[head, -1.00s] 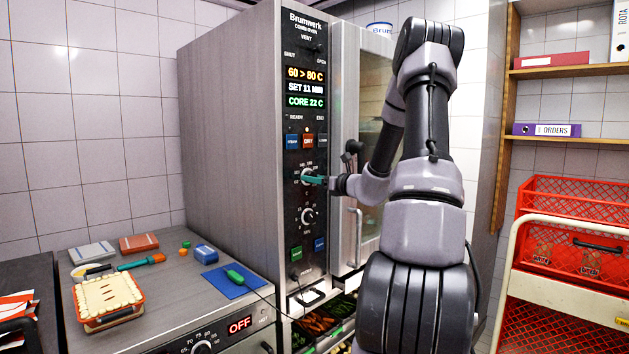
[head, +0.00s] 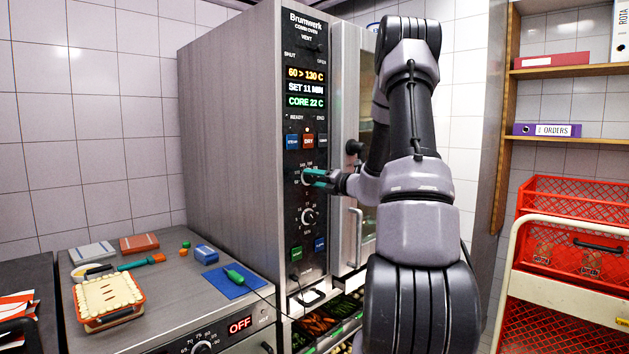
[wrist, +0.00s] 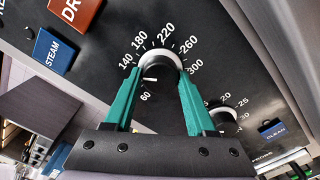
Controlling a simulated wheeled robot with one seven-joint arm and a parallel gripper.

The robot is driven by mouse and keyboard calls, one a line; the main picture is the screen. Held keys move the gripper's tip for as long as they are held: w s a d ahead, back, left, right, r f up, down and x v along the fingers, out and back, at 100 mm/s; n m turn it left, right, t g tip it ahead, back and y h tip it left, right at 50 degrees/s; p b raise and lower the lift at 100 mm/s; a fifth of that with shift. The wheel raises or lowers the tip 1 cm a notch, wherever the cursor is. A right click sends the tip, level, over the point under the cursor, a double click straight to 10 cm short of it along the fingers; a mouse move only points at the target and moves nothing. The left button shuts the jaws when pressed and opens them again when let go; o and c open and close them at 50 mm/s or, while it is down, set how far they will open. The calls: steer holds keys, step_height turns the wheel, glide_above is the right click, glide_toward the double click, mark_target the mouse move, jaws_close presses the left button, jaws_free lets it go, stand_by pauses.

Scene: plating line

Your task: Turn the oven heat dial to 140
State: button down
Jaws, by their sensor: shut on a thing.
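The oven heat dial (wrist: 158,66) is a round dark knob with a pale rim, ringed by numbers from 60 to 300 in the wrist view. Its white pointer line points left, below the 140 mark; the left finger covers part of the scale. My gripper (wrist: 160,82) has teal fingers, shut on the dial from both sides. In the head view my gripper (head: 318,178) reaches the oven panel from the right, partly covering the dial (head: 306,176). The oven display (head: 305,73) seems to read 60 > 130 C on its top line.
A second dial (head: 309,217) for minutes sits just below. Steam (head: 292,141) and dry (head: 308,141) buttons are above. The oven door handle (head: 355,238) is right of the panel. A counter (head: 170,290) with a pie and tools stands at left.

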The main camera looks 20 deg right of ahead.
steer(key=shift+f+m, duration=0.1)
steer(key=shift+m, duration=0.8)
steer(key=shift+c, duration=1.1)
jaws_free()
steer(key=v, duration=1)
steer(key=shift+s, duration=0.4)
steer(key=shift+d, duration=0.1)
